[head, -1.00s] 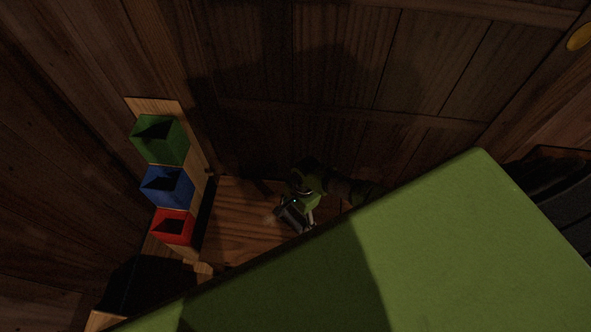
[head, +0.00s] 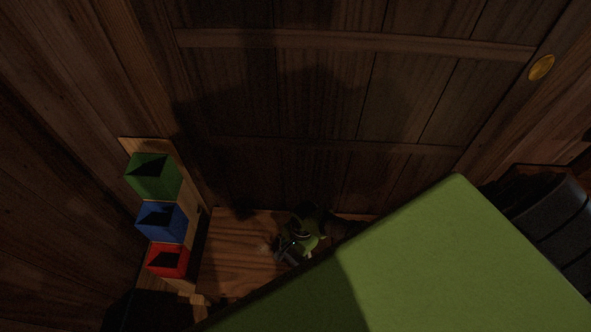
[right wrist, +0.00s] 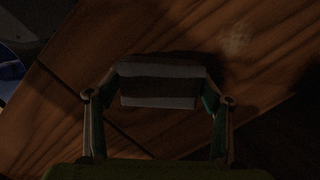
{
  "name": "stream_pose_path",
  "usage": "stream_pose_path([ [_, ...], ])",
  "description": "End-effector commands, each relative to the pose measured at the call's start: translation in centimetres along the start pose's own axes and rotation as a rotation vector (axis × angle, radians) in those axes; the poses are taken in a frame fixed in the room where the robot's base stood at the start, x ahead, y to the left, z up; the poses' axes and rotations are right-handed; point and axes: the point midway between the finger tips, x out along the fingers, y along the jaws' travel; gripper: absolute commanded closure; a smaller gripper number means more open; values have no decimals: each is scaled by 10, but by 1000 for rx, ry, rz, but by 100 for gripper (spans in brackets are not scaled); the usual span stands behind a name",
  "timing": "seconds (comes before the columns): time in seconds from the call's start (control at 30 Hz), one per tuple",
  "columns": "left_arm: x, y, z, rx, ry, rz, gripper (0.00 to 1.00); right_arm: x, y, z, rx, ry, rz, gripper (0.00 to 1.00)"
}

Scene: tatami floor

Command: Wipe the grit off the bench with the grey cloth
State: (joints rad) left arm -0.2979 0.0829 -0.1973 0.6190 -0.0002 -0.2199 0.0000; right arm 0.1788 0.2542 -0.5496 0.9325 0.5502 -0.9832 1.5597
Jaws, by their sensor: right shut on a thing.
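The wooden bench (head: 228,243) shows low in the head view, against the dark wooden wall; its near part is hidden. My right gripper (head: 288,252) is low over the bench. In the right wrist view, its fingers (right wrist: 158,86) are shut on the grey cloth (right wrist: 160,101), which looks like a folded pad with lighter and darker bands, close to the bench top. A pale patch of grit (right wrist: 236,40) lies on the wood beyond the cloth, up and right of it; it shows faintly in the head view (head: 263,248). My left gripper is not in view.
A green bin (head: 160,180), a blue bin (head: 168,220) and a red bin (head: 173,260) stand in a row on a wooden stand left of the bench. A round yellow disc (head: 541,67) is at the upper right. The scene is dim.

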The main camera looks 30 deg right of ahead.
Motion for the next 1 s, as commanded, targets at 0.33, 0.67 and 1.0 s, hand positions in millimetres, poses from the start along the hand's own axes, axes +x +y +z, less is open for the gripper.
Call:
stream_pose_path([
  [0.33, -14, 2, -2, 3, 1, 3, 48, 2, 19, 16, 2, -4, 13, 45],
  [0.67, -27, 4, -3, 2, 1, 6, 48, 6, 35, 32, 1, -1, 12, 45],
  [1.0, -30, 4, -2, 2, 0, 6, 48, 1, 33, 31, 1, -1, 9, 45],
])
